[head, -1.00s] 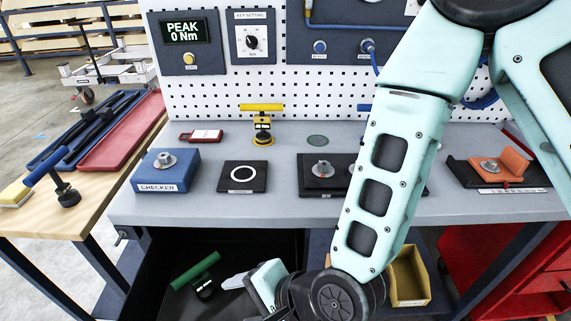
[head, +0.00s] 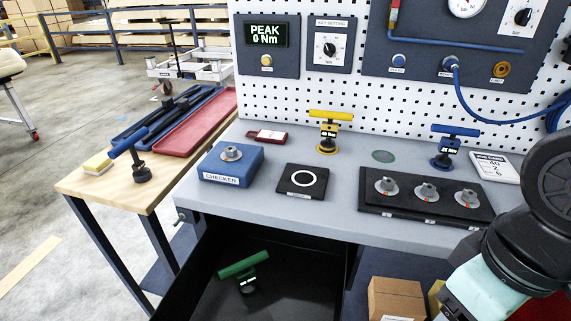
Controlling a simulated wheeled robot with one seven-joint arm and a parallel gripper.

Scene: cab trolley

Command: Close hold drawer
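The hold drawer (head: 315,285) is a black, deep drawer under the grey workbench, and it stands pulled open. A green-handled tool (head: 244,268) lies inside it on the drawer floor. The drawer's near end is cut off by the bottom edge of the head view. My arm shows at the lower right, and its end runs out of the picture. My gripper's fingers are not visible, so I cannot see their distance from the drawer.
The workbench (head: 330,215) carries a blue checker box (head: 230,165), a black ring pad (head: 302,181), a yellow-handled tool (head: 328,130), a blue-handled tool (head: 448,146) and a black socket plate (head: 425,203). A cardboard box (head: 396,298) sits under it. Floor at left is clear.

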